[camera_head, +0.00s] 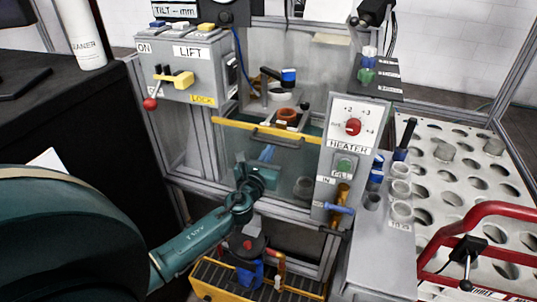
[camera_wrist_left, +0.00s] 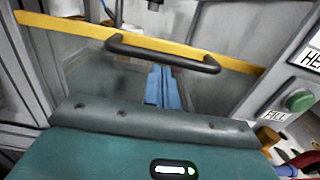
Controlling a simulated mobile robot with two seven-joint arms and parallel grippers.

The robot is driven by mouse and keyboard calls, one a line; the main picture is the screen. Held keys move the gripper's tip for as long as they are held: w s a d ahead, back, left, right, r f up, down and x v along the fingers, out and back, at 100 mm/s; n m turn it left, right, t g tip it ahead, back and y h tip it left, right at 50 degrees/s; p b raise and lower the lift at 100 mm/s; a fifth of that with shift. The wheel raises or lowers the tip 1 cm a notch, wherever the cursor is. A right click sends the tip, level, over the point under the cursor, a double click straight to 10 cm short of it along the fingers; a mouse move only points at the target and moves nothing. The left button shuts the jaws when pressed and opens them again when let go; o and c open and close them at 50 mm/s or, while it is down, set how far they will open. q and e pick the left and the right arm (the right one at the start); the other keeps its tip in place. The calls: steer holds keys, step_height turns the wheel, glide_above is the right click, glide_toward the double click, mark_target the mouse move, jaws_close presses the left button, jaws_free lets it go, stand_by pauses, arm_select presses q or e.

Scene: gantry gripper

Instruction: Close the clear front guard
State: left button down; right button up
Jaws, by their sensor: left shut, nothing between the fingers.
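The clear front guard (camera_head: 290,160) has a yellow top edge and a dark bar handle (camera_head: 285,139). Its yellow edge spans the front of the machine bay, with open space above it. In the left wrist view the yellow edge (camera_wrist_left: 75,27) and the black handle (camera_wrist_left: 160,53) cross in front of me. My left gripper (camera_head: 267,153) is shut and empty, its blue fingers together just below and left of the handle. In the left wrist view the fingers (camera_wrist_left: 163,85) point up toward the handle's underside; I cannot tell whether they touch. My right gripper is not in view.
A LIFT box (camera_head: 190,65) with a yellow lever and red knob stands left of the bay. A HEATER panel (camera_head: 352,140) with a red dial and green button stands right. A red rail (camera_head: 455,225) and a perforated white table (camera_head: 465,175) lie farther right.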

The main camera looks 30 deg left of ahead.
arm_select(q)
step_height(320, 180, up, 8)
steer(key=p, duration=0.6)
steer(key=shift+r, duration=0.2)
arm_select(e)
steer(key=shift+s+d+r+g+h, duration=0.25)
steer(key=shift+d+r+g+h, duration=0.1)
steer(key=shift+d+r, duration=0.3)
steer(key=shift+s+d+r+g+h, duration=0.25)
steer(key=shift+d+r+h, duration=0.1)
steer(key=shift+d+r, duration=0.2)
arm_select(q)
steer(key=shift+r, duration=0.1)
steer(key=shift+a, duration=0.1)
